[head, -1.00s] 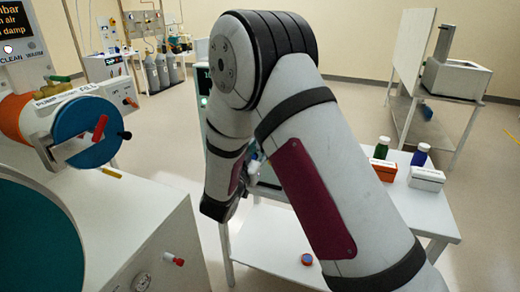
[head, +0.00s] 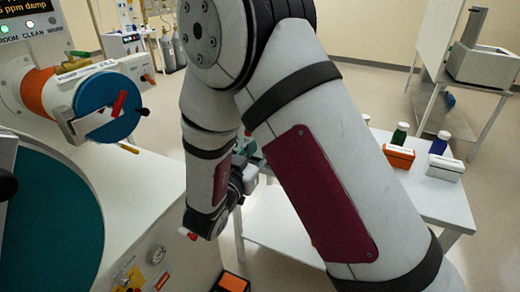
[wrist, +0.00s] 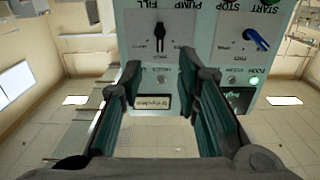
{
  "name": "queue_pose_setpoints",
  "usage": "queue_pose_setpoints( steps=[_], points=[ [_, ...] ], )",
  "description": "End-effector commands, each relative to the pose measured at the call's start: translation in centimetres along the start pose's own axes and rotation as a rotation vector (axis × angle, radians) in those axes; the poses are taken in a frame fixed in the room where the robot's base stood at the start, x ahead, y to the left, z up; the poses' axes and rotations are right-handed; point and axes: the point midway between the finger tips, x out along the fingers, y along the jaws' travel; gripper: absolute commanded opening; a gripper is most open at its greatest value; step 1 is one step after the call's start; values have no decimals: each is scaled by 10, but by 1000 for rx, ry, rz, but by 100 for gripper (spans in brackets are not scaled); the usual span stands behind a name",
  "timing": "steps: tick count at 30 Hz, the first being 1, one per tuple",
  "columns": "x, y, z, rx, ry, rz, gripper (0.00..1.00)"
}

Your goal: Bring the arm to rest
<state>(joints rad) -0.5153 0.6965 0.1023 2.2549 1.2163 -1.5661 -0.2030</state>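My arm (head: 320,170) fills the middle of the head view, bent at a high elbow with the forearm hanging down. My gripper (head: 253,160) shows small and partly hidden behind the arm, above the edge of the white table. In the wrist view my gripper (wrist: 158,85) has its two green-padded fingers spread apart, with nothing between them. Beyond the fingertips is a grey control panel (wrist: 185,50) with a black switch, a blue lever and a lit green button. I cannot tell whether the fingertips touch it.
At left is a white glovebox (head: 140,200) with a blue-capped port (head: 108,105). At right a white table (head: 430,195) holds an orange box (head: 398,157), a white box (head: 444,168) and two bottles. Open floor (head: 370,90) lies behind.

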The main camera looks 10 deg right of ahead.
Motion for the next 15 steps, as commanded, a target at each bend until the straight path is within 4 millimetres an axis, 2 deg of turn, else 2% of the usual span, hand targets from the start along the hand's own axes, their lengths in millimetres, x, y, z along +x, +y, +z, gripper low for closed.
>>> queue_pose_setpoints(
  steps=[10,15],
  points=[
    [1,0,0,2,-1,-1,30],
    [11,-8,-12,63,-73,-54,30]
  ],
)
